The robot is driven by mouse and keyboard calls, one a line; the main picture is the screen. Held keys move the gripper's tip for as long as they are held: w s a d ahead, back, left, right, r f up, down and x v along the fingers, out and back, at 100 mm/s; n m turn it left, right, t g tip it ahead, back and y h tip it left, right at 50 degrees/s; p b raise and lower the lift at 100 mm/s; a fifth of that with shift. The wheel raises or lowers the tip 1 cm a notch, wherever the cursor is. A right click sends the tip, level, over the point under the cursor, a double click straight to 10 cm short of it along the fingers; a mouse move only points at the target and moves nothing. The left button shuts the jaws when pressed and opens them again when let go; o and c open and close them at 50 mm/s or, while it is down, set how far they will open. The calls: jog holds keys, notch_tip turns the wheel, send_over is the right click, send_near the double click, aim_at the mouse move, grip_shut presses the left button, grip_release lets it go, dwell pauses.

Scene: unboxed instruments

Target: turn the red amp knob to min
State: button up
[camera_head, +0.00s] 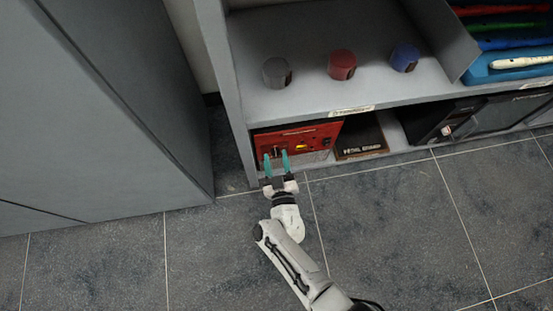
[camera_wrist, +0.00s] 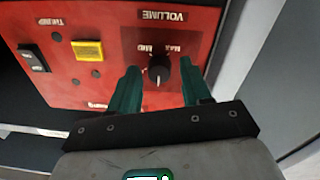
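The red amp (camera_head: 318,132) sits in the low shelf bay at the left; its red face (camera_wrist: 90,80) fills much of the wrist view, with lettering upside down. Its black round knob (camera_wrist: 159,70) lies under the word VOLUME, and its pale pointer mark points down in the picture. My gripper (camera_head: 276,155) is in front of the amp's left part. In the wrist view my gripper (camera_wrist: 160,68) is open, with one teal finger on each side of the knob. Gaps show between the fingers and the knob, and I see no contact.
The amp face also carries a yellow button (camera_wrist: 88,50) and a black switch (camera_wrist: 34,58). A grey cabinet (camera_head: 110,100) stands to the left. Three round tins, grey (camera_head: 276,72), red (camera_head: 342,65) and blue (camera_head: 405,57), stand on the shelf above. Open tiled floor (camera_head: 400,230) lies in front.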

jog(key=shift+o, duration=0.4)
jog(key=shift+s+d+r, duration=0.1)
jog(key=shift+s+d, duration=0.05)
jog(key=shift+s, duration=0.3)
jog(key=p+v, duration=0.3)
jog(key=v, duration=0.7)
jog(key=shift+w, duration=0.1)
